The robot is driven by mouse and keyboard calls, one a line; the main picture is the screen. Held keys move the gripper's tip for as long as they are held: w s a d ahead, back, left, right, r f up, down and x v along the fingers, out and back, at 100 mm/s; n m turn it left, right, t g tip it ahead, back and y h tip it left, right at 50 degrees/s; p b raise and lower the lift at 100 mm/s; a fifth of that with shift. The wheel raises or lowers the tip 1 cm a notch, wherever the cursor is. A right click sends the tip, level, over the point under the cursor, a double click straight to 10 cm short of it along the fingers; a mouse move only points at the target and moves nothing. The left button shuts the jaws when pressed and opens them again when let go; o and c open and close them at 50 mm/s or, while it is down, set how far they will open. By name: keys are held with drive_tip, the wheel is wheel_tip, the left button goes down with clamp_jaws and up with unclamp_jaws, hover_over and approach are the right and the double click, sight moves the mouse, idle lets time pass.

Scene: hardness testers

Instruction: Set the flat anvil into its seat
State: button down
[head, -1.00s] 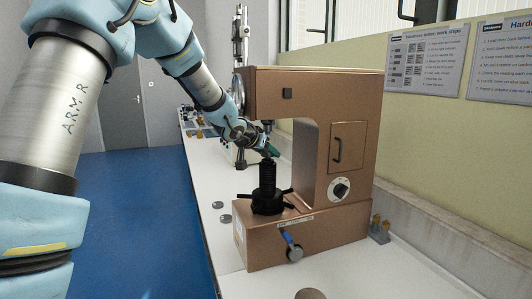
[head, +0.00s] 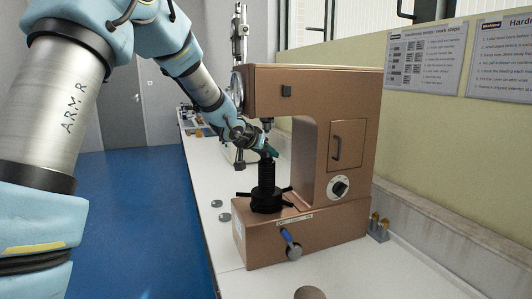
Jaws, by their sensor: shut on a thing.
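The copper-coloured hardness tester (head: 250,244) stands on the white bench. Its black elevating screw (head: 267,178) rises from a handwheel (head: 267,204) below the tester's head; the seat is at the screw's top. My gripper (head: 268,151) is at the top of the screw, under the overhanging head. I cannot tell whether the held thing touches the seat.
Two grey discs (head: 217,203) lie on the bench left of the tester. A blue-handled lever (head: 288,240) sticks out at the front of its base. A small holder with brass-coloured pieces (head: 379,227) stands at right. A brown round object (head: 310,293) is at the near edge.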

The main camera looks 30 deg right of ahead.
drive_tip(key=shift+f, duration=0.25)
drive_tip(key=shift+c, duration=0.9)
unclamp_jaws()
drive_tip(key=shift+c, duration=1.1)
drive_tip(key=s+a, duration=0.1)
drive_tip(key=a, duration=0.1)
drive_tip(key=s+a, duration=0.1)
drive_tip(key=a, duration=0.1)
drive_tip(key=s+a, duration=0.1)
drive_tip(key=a, duration=0.1)
drive_tip(key=shift+s+r, duration=0.2)
drive_tip(key=shift+s, duration=0.2)
